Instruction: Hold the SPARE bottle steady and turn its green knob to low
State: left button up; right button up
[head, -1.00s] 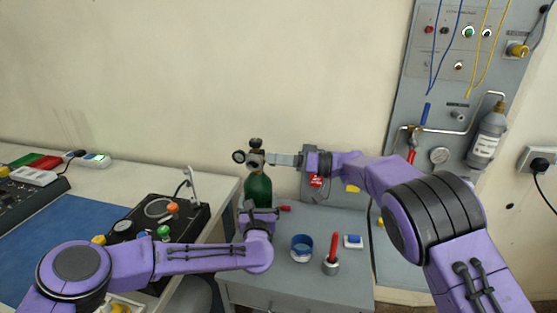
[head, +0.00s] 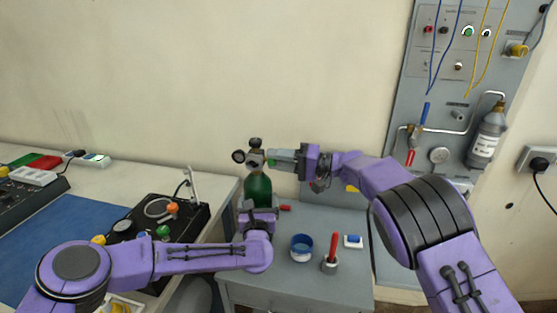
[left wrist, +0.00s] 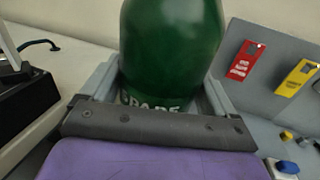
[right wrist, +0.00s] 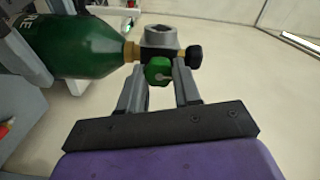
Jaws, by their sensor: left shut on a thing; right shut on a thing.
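The green SPARE bottle (head: 258,190) stands upright on the small grey table, and its body with white lettering fills the left wrist view (left wrist: 172,45). My left gripper (head: 262,212) is shut around the lower body of the bottle, one finger on each side. The metal valve head (right wrist: 162,42) sits on the bottle's neck, with a black knob at its side. The green knob (right wrist: 158,70) sits between the fingertips of my right gripper (right wrist: 160,78), which is shut on it. In the head view the right gripper (head: 274,158) reaches the valve from the right. The knob's markings are too small to read.
A blue-rimmed cup (head: 302,248), a red-handled tool in a holder (head: 332,258) and a small blue-white block (head: 352,242) are on the table. A black control box (head: 165,215) stands on the bench at left. A wall panel with hoses is at right.

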pick_arm(q)
jog(key=shift+f, duration=0.15)
jog(key=shift+a, duration=0.1)
dwell(0.3)
pick_arm(e)
jog(key=o, duration=1.1)
jog(key=shift+c, duration=0.2)
jog(key=v, duration=1.2)
pick_arm(q)
jog(key=o, duration=1.8)
